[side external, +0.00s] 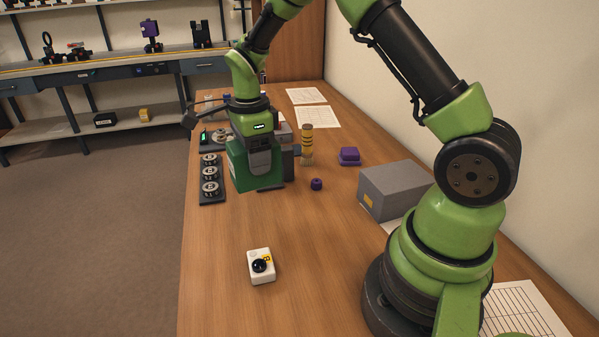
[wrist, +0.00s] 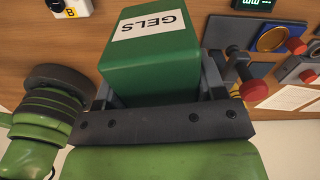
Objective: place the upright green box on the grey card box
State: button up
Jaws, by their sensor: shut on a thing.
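The green box (side external: 243,172) stands upright at the far part of the wooden table, left of the grey card box. My gripper (side external: 262,163) reaches down over it and is shut on it. In the wrist view the green box (wrist: 150,62) sits between both fingers of my gripper (wrist: 162,86), its white GELS label facing the camera. I cannot tell whether its base touches the table. The grey card box (side external: 392,190) rests on the table near my arm's base, with a small yellow label and a bare, flat top.
A black tray of round parts (side external: 211,188) lies at the left edge. A white button box (side external: 261,267) stands in front; table around it is clear.

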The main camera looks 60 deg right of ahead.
jog(key=shift+s+d+r, duration=0.1)
jog(key=shift+d+r, duration=0.25)
jog(key=shift+r, duration=0.05)
jog(key=s+d+r, duration=0.2)
jog(key=s+d, duration=0.2)
jog(key=d, duration=0.4)
jog(key=shift+s+r+m, duration=0.2)
jog(key=shift+r+m, duration=0.2)
jog(key=shift+m, duration=0.4)
jog(key=s+d, duration=0.2)
jog(key=s+d+r, duration=0.1)
jog(key=s, duration=0.1)
jog(key=s+d+r, duration=0.1)
jog(key=s+d, duration=0.1)
jog(key=shift+d+r, duration=0.25)
jog(key=shift+d, duration=0.05)
jog(key=s+d+r, duration=0.2)
jog(key=s+d, duration=0.2)
jog(key=s, duration=0.4)
jog(key=shift+s+r+m, duration=0.2)
jog(key=shift+r+m, duration=0.05)
jog(key=shift+m, duration=0.05)
send_near(380, 170)
jog(key=shift+d+f, duration=0.1)
jog(key=shift+f, duration=1.7)
jog(key=o, duration=1)
jog(key=shift+f, duration=0.1)
